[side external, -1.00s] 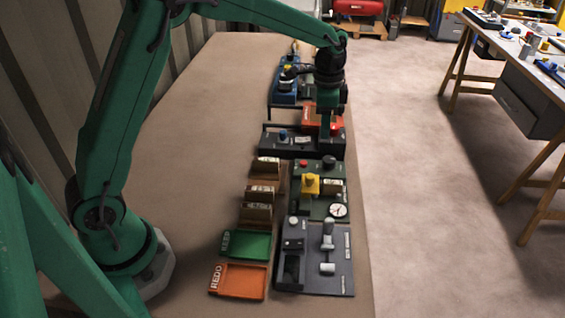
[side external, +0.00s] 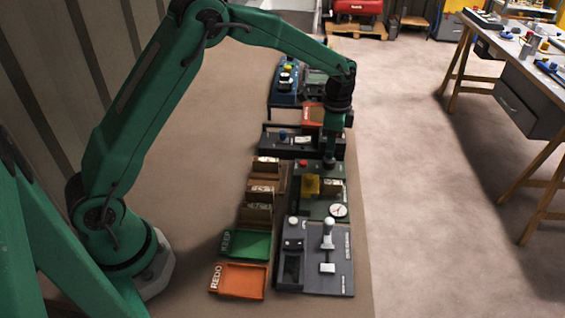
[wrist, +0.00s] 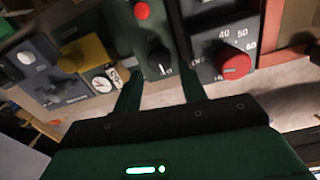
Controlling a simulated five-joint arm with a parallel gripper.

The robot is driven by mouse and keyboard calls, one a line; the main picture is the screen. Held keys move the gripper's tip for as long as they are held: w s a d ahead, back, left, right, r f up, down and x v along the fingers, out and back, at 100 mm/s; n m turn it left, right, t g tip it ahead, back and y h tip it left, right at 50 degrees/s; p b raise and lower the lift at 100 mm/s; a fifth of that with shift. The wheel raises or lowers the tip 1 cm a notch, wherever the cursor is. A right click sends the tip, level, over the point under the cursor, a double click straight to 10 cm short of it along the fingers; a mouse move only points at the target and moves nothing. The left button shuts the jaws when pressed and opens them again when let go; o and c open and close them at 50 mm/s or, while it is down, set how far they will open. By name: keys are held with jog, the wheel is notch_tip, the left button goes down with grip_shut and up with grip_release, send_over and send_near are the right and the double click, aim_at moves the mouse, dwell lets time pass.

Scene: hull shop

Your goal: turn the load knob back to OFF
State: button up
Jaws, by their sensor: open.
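A round black knob (wrist: 158,60) with a pale mark stands on the green panel (wrist: 128,38); I take it for the load knob. Its lettering is too small to read, so I cannot tell its setting. My gripper (side external: 330,160) points down over the far right part of the green panel in the side view and hides the knob there. In the wrist view my gripper (wrist: 160,78) is open. Its two fingers lie on either side of the knob's near edge, with nothing held. Whether they touch the knob cannot be told.
The green panel also bears a red button (wrist: 142,11), a yellow block (side external: 309,186) and a white gauge (side external: 338,210). A red knob (wrist: 235,65) with a number scale is on the neighbouring dark panel. A grey lever panel (side external: 340,270) and KEEP tray (side external: 246,244) are nearer the side camera.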

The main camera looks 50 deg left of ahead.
aim_at(329, 163)
jog(key=shift+f, duration=2.35)
jog(key=c, duration=0.7)
